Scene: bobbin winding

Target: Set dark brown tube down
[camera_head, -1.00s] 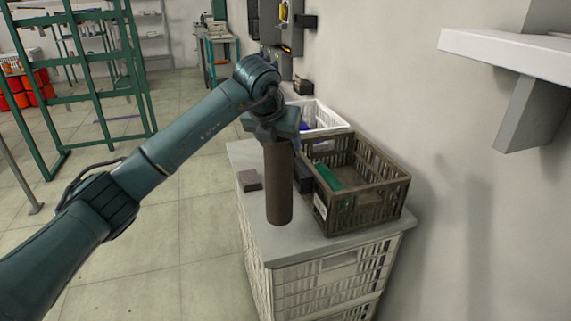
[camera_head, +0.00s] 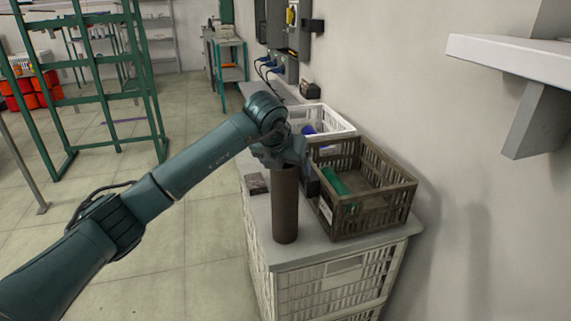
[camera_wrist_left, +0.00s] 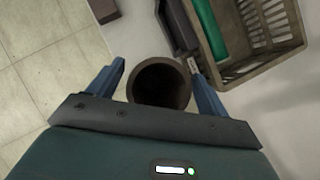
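The dark brown tube (camera_head: 285,207) stands upright at the front of the grey cabinet top (camera_head: 348,246). Its lower end appears to be at the surface; contact is hard to tell. My left gripper (camera_head: 284,165) is at the tube's upper end, pointing down. The right finger looks against the tube; a narrow gap shows beside the left one. My right gripper is not in view.
A brown crate (camera_head: 375,213) with a green item stands close right of the tube. A white crate (camera_head: 340,127) is behind it. A small dark block (camera_head: 257,184) lies to the left. The cabinet's front edge is near the tube, and a wall is at right.

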